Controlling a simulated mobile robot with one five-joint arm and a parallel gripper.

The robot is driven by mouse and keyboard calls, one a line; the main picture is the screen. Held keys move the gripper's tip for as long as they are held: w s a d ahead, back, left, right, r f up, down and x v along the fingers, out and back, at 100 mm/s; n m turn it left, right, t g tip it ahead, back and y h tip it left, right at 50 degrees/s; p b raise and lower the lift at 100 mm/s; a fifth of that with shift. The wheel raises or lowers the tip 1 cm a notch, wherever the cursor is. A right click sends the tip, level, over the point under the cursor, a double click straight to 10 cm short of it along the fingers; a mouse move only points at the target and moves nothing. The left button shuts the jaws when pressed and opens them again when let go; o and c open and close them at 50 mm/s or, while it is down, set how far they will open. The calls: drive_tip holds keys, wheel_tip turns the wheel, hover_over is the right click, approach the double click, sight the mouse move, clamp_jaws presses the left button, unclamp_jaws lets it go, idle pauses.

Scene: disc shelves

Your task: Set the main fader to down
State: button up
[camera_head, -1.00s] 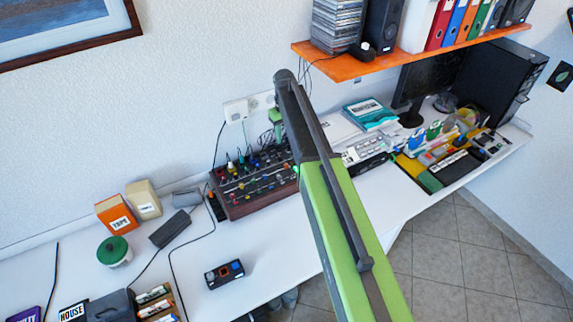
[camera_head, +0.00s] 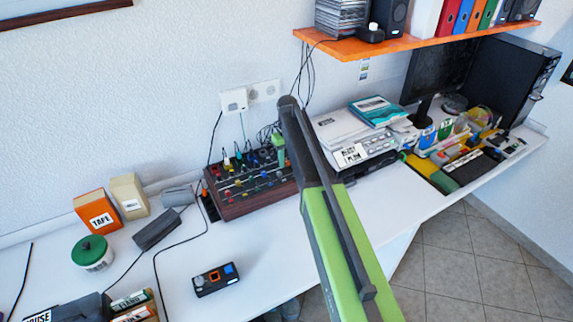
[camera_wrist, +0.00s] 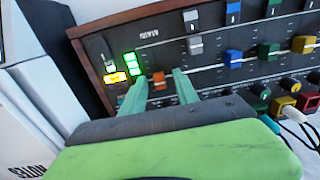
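The mixer (camera_head: 228,208), a dark panel with wooden sides, stands on the white desk against the wall. In the wrist view its panel (camera_wrist: 215,75) appears upside down, with a "MAIN" label (camera_wrist: 149,34). An orange-red fader cap (camera_wrist: 158,80) sits below that label in the picture, beside lit green and yellow indicators. My gripper (camera_wrist: 159,84) is open, with one green finger on each side of this cap. Narrow gaps show beside the cap; contact is not clear. In the head view my arm hides the mixer's right end, and only part of my green gripper (camera_head: 279,150) shows.
Grey, blue and green caps (camera_wrist: 233,57) and coloured knobs with cables lie to the right in the wrist view. A white printer-like device (camera_head: 355,150) stands right of the mixer.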

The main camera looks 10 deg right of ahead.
clamp_jaws()
drive_tip(key=shift+s, duration=0.1)
idle(1.2)
